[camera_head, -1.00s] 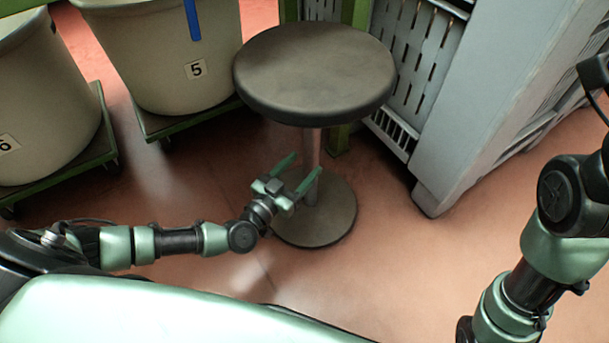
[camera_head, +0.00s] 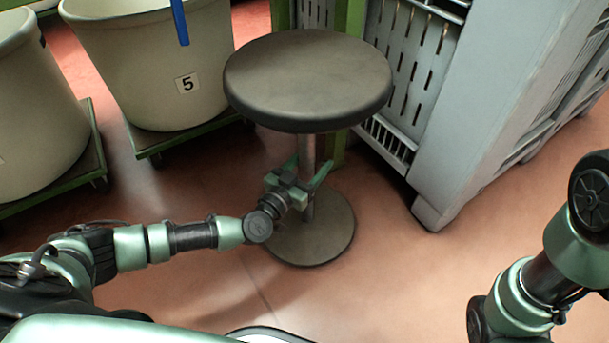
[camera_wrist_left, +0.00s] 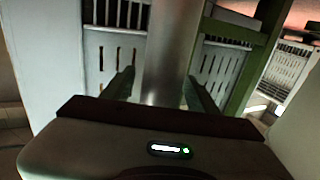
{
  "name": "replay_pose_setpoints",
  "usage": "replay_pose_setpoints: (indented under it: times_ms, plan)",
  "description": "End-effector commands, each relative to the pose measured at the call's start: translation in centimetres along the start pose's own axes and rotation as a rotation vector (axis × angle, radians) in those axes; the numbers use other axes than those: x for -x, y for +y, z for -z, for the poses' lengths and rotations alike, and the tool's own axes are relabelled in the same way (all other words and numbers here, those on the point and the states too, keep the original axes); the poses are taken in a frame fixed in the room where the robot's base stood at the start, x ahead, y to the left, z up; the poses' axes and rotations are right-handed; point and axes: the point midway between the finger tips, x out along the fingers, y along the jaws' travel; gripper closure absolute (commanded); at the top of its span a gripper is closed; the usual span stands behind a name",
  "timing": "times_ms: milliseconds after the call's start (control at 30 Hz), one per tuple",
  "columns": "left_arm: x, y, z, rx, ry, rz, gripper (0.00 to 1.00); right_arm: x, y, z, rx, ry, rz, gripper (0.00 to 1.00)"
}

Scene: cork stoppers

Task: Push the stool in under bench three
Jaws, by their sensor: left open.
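The stool (camera_head: 308,80) stands upright on the floor, with a round dark seat, a metal post and a round base (camera_head: 318,240). My left gripper (camera_head: 312,172) is under the seat at the post. Its open fingers reach to either side of the post (camera_wrist_left: 168,60), which also shows between them in the left wrist view. I cannot tell whether the fingers touch it. A green upright (camera_head: 347,30) of a frame stands behind the stool; its top is out of view, and no bench number shows. My right arm shows at the right edge, but its gripper is out of the picture.
A cream tub marked 5 (camera_head: 150,75) on a green dolly stands left of the stool, with another tub (camera_head: 35,110) beyond it. A tall grey slatted crate (camera_head: 480,110) stands close on the right. The floor in front is clear.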

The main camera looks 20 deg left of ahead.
Motion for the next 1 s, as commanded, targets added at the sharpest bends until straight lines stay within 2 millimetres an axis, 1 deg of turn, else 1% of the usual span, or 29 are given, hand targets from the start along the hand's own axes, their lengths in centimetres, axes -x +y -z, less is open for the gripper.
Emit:
replay_pose_setpoints:
  times_ms: [100, 367, 467, 500, 567, 600, 1000]
  plan:
    - [-0.56, 0.01, -0.03, -0.001, 0.000, -0.001, 0.41, 0.12, -0.09, 0.27, 0.001, 0.006, 0.002, 0.64]
    - [-0.60, 0.02, 0.05, -0.001, -0.001, -0.001, 0.41, 0.03, -0.09, 0.26, 0.001, 0.006, 0.002, 0.64]
    - [-0.59, 0.02, 0.04, -0.001, -0.001, -0.001, 0.66, 0.03, -0.10, 0.27, 0.001, 0.006, 0.002, 0.64]
    - [-0.59, 0.02, 0.05, -0.001, -0.001, -0.001, 0.77, 0.03, -0.10, 0.27, 0.001, 0.006, 0.002, 0.64]
    - [-0.59, 0.02, 0.04, 0.000, -0.001, -0.001, 0.94, 0.03, -0.10, 0.27, 0.001, 0.006, 0.002, 0.64]
    - [-0.58, 0.02, 0.04, 0.000, -0.001, -0.001, 1.00, 0.03, -0.10, 0.28, 0.000, 0.006, 0.002, 0.64]
    - [-0.57, -0.01, 0.03, 0.000, -0.001, 0.000, 1.00, 0.04, -0.11, 0.28, 0.000, 0.007, 0.002, 0.64]
